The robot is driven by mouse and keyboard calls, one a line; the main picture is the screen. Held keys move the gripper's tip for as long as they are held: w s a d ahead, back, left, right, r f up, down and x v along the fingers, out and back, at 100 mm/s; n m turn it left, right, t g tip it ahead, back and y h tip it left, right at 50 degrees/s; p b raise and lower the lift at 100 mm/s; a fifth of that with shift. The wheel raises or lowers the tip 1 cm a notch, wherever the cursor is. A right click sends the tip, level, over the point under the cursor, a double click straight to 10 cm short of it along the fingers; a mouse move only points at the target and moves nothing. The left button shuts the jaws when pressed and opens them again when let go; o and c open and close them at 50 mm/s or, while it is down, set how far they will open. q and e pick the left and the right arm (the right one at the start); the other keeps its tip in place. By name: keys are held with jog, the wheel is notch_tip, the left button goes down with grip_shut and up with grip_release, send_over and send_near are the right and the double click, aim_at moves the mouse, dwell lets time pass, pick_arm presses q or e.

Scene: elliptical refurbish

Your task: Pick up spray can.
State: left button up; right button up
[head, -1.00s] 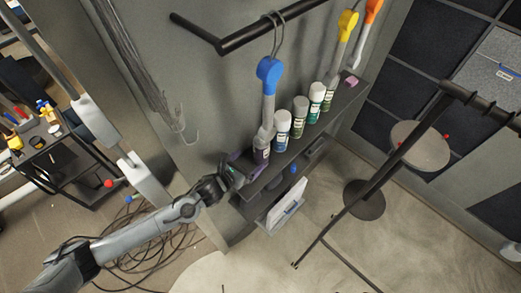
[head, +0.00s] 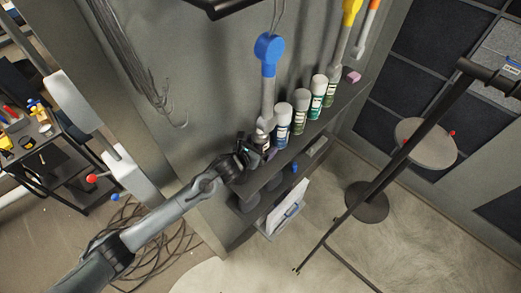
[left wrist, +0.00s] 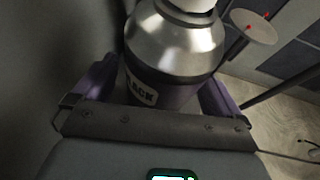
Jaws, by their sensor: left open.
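A spray can (head: 262,138) stands at the near left end of a wall shelf (head: 341,98). In the left wrist view the can (left wrist: 175,48) has a white cap, a silver shoulder and a dark body with a label ending in "CK". My left gripper (head: 250,152) is at this can. In the left wrist view its purple fingers (left wrist: 158,88) are open, one on each side of the can body. I cannot tell whether they touch it. The can's lower part is hidden. My right gripper is not in view.
Several more spray cans, including a blue one (head: 284,119), stand in a row to the right. A blue-headed tool (head: 268,75) hangs just behind the can. A lower shelf holds a white panel (head: 288,208). A black stand (head: 395,165) is at right.

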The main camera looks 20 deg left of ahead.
pick_arm(q)
jog(key=shift+w, duration=0.15)
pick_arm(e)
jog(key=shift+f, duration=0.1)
pick_arm(q)
jog(key=c, duration=1.2)
jog(key=shift+o, duration=0.2)
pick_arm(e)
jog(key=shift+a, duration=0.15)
pick_arm(q)
jog(key=shift+r, duration=0.1)
